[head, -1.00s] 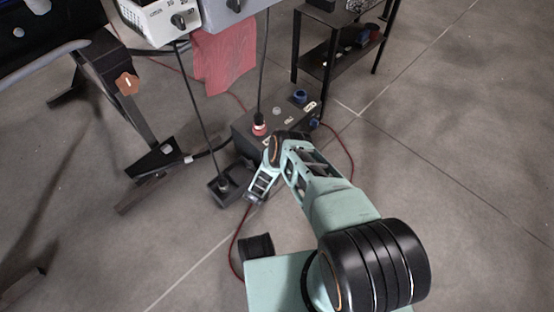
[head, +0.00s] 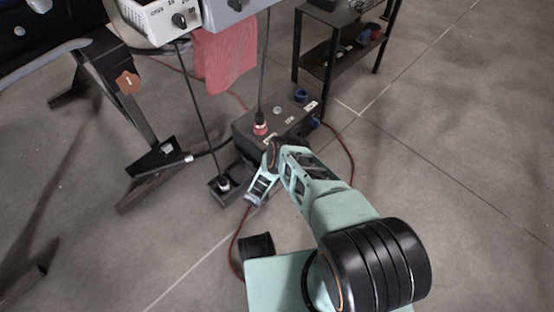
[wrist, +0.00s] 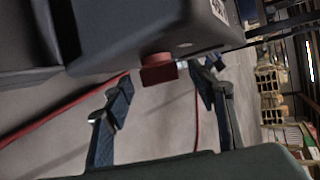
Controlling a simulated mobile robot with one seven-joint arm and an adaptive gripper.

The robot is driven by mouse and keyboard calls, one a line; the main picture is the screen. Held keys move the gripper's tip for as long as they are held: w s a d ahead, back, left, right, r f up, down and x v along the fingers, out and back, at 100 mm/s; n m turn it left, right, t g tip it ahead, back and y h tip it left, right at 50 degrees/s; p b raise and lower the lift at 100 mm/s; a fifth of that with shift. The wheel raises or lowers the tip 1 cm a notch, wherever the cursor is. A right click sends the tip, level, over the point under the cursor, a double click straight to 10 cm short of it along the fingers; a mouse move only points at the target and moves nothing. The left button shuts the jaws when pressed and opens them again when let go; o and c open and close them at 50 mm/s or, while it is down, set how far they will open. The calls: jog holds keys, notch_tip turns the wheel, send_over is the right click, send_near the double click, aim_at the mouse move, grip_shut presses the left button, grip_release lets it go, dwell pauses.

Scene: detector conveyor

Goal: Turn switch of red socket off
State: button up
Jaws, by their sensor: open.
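The dark power box (head: 290,125) stands on the floor. A red socket or plug (head: 260,129) with a black cable sits on its top in the head view. In the wrist view, a red block (wrist: 158,70) sticks out from the dark box (wrist: 125,28); I cannot tell if it is the same part. My gripper (wrist: 163,83) is open, with its two fingers apart on either side of the red block and nothing held. In the head view my arm's end is at the near side of the box, and its fingertips are not clear. No switch can be made out clearly.
A smaller black box (head: 222,188) with a cable stands left of my arm's end. A red cable (head: 236,245) runs along the floor. A black shelf (head: 340,65) stands behind, and a red cloth (head: 225,60) hangs above left. The floor at right is free.

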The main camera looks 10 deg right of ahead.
jog(key=shift+s, duration=0.1)
jog(key=v, duration=1.2)
jog(key=shift+d, duration=0.1)
jog(key=shift+c, duration=0.3)
